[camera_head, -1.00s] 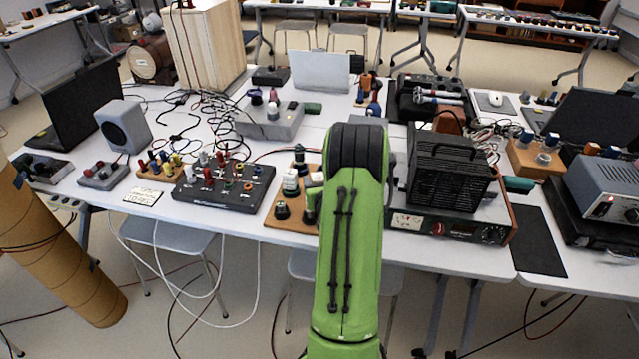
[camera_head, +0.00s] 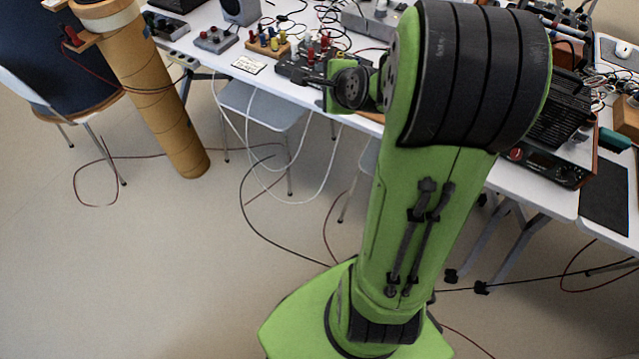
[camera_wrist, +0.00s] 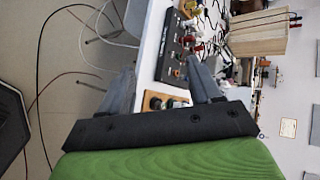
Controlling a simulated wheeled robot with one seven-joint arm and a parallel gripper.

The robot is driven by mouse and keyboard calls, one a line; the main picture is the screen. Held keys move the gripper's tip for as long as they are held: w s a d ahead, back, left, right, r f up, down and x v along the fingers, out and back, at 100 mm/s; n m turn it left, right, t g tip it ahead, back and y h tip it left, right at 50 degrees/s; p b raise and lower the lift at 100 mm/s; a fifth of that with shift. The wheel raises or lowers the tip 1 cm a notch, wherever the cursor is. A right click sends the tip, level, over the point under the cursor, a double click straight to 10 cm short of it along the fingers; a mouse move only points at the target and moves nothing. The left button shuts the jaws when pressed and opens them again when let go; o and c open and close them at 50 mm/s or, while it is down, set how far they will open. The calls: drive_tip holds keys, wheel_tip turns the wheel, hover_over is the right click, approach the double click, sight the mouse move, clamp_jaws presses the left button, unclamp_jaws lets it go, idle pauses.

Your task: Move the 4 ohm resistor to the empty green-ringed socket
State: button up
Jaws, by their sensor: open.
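The black socket board (camera_head: 290,68) lies on the front of the white table, partly hidden behind my arm in the head view. In the wrist view the same board (camera_wrist: 170,62) shows sideways between and beyond my fingers, with coloured sockets and plugs on it. My gripper (camera_wrist: 163,85) is open with nothing between its fingers. It is near the table's front edge, apart from the board. A small wooden board with round parts (camera_wrist: 160,100) shows just past the fingers. I cannot tell which part is the 4 ohm resistor or which socket has the green ring.
A stand with red and yellow plugs (camera_head: 268,48), a small grey box (camera_head: 215,40) and a white card (camera_head: 248,64) lie left of the board. A black-fronted device (camera_head: 545,160) stands right. A cardboard tube (camera_head: 150,90) and hanging cables are in front of the table.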

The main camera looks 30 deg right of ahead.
drive_tip(key=s+a+r+n+g+y, duration=0.1)
drive_tip(key=s+a+r+n, duration=0.25)
drive_tip(key=a+n, duration=0.4)
drive_tip(key=s+a+n+g, duration=0.2)
drive_tip(key=s+a+n, duration=0.2)
drive_tip(key=s+n, duration=0.3)
drive_tip(key=s+a+n+g, duration=0.2)
drive_tip(key=s+a+n, duration=0.3)
drive_tip(key=s+n, duration=0.3)
drive_tip(key=s, duration=0.4)
drive_tip(key=shift+s+r+y, duration=0.3)
drive_tip(key=shift+y, duration=0.1)
